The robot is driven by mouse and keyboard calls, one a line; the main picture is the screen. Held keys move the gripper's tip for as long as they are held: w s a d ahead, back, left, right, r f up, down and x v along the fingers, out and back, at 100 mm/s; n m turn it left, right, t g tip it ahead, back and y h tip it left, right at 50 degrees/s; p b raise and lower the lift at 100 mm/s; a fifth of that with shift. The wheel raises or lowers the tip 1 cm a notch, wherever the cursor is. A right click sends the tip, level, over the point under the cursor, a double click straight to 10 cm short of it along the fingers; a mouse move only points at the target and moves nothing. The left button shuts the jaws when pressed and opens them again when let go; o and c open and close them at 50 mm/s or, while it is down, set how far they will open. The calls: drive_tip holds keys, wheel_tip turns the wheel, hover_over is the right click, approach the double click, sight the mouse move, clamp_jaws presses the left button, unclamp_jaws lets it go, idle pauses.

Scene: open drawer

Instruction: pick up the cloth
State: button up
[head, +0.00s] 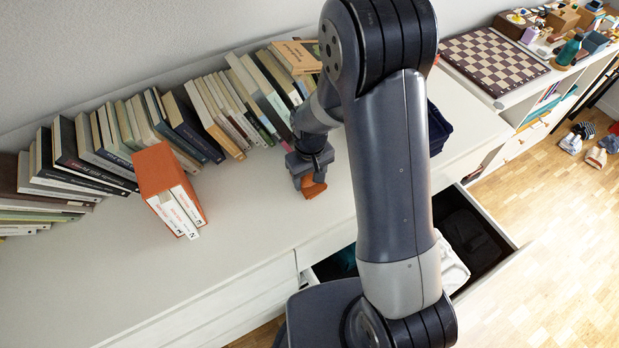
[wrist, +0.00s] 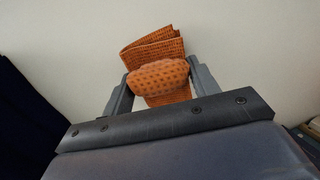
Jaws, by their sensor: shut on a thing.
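The cloth (wrist: 160,74) is orange with a waffle-like weave and is folded, seen in the wrist view between the two fingers. In the head view a small part of the cloth (head: 312,188) shows below my gripper (head: 306,178), over the white dresser top. My gripper (wrist: 160,88) is shut on the cloth, one finger on each side of it. I cannot tell whether the cloth still touches the dresser top.
A row of books (head: 190,122) leans along the wall behind. An orange-and-white book set (head: 170,190) stands left of my gripper. A drawer (head: 480,228) below is open with dark and white cloth inside.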

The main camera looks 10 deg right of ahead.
wheel_tip(320, 180, up, 10)
idle(0.5)
